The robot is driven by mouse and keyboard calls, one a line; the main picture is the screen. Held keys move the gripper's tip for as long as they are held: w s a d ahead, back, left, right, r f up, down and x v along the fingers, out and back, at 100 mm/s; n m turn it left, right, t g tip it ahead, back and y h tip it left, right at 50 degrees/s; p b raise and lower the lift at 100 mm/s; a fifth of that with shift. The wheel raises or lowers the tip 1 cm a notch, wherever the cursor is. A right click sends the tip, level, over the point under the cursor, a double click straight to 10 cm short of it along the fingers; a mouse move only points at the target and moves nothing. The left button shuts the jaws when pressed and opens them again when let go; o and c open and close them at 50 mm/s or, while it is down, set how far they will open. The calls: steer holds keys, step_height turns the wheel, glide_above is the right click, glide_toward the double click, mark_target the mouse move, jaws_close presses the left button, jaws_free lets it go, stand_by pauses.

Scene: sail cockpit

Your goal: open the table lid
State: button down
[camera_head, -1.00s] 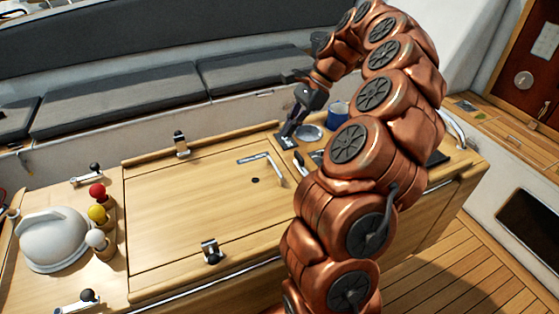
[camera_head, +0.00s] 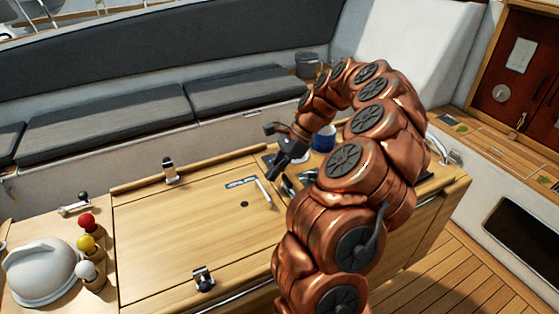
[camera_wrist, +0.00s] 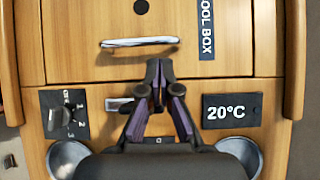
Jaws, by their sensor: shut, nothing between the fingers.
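The wooden table lid (camera_head: 185,235) lies flat and closed in the table top. Its silver bar handle (camera_head: 264,191) is near the right edge; in the wrist view the handle (camera_wrist: 140,42) runs across the lid near its seam. My gripper (camera_head: 272,176) is shut and empty just right of the handle. In the wrist view my gripper's fingertips (camera_wrist: 159,66) are a little below the handle's right half, close to the seam. Whether they touch the lid I cannot tell. Two metal latches, one at the back edge (camera_head: 168,171) and one at the front (camera_head: 203,279), sit by the lid.
A white dome (camera_head: 40,272) and red, yellow and white knobs (camera_head: 87,243) stand left of the lid. A blue cup (camera_head: 324,138) stands behind my arm. The wrist view shows a numbered dial (camera_wrist: 65,113) and a 20°C display (camera_wrist: 231,111).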

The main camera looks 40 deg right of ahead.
mark_target(260, 192)
steer(key=shift+p+x, duration=0.4)
steer(key=shift+x, duration=1.15)
